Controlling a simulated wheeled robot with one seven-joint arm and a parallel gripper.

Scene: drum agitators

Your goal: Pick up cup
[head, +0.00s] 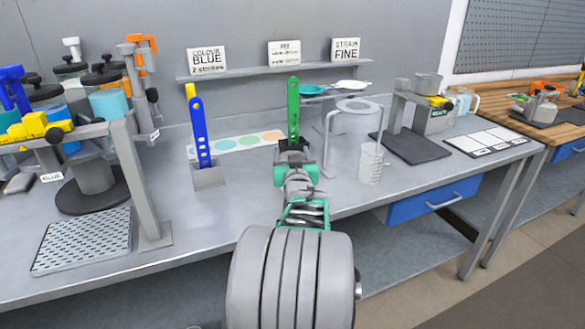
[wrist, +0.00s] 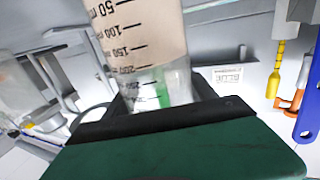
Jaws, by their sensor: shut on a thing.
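A clear graduated cup (wrist: 135,35) with black volume marks and a beige lower band fills the middle of the wrist view. The view looks upside down, and part of the cup is hidden by the dark jaw pads. My gripper (wrist: 165,115) is shut on this cup. In the head view my gripper (head: 292,150) is over the middle of the bench, in front of a green perforated paddle (head: 293,105). The held cup cannot be made out there. Another clear graduated beaker (head: 370,163) stands upright on the bench to the right, apart from my gripper.
A blue paddle (head: 199,130) stands in a grey holder (head: 208,178) to the left. A wire stand (head: 332,130) with a ring is close on the right. A shelf (head: 270,71) with signs is behind. A drum rig (head: 130,180) fills the left side.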

